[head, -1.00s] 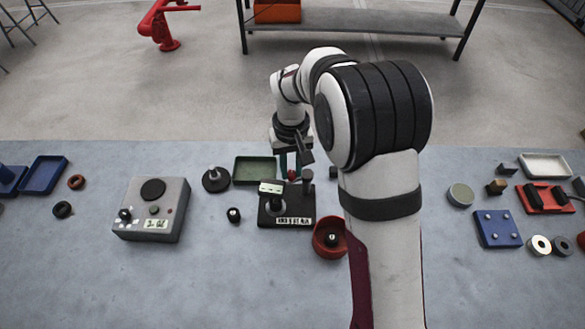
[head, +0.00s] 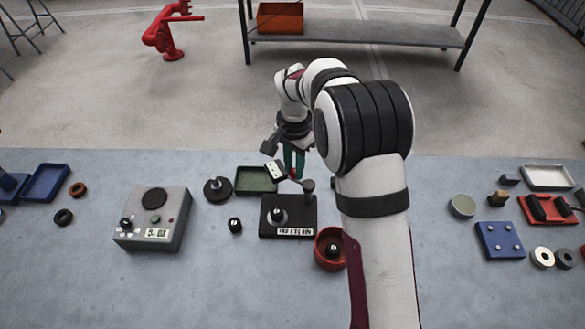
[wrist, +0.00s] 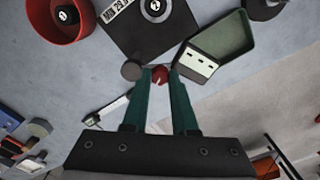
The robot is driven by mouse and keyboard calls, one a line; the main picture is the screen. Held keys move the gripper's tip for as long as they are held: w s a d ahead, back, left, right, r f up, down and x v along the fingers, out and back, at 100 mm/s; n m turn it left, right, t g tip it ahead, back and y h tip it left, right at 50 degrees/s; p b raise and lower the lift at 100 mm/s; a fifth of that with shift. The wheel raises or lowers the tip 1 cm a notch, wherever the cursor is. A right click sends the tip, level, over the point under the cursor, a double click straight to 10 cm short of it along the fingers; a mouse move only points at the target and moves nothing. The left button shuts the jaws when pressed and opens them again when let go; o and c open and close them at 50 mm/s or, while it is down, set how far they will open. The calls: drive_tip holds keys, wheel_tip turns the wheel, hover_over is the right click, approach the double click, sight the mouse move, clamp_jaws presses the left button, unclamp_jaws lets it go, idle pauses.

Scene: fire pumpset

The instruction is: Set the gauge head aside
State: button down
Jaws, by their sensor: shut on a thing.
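A green tray (head: 242,187) lies behind and left of the base, its inside partly hidden. A dark round stand (head: 217,190) is left of the tray. A red bowl (head: 322,258) holds a black piece at the base's front right. A grey control box (head: 157,230) stands left.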

drive_tip(key=shift+w+d+m, duration=0.2)
drive_tip(key=shift+w+m, duration=0.1)
drive_tip(key=shift+m, duration=0.6)
drive_tip(key=shift+w+d+m, duration=0.2)
drive_tip(key=shift+w+m, duration=0.05)
drive_tip(key=shift+m, duration=0.65)
drive_tip(key=c, duration=0.7)
unclamp_jaws()
wheel_tip(320, 180, up, 16)
drive_tip(key=shift+f, duration=0.1)
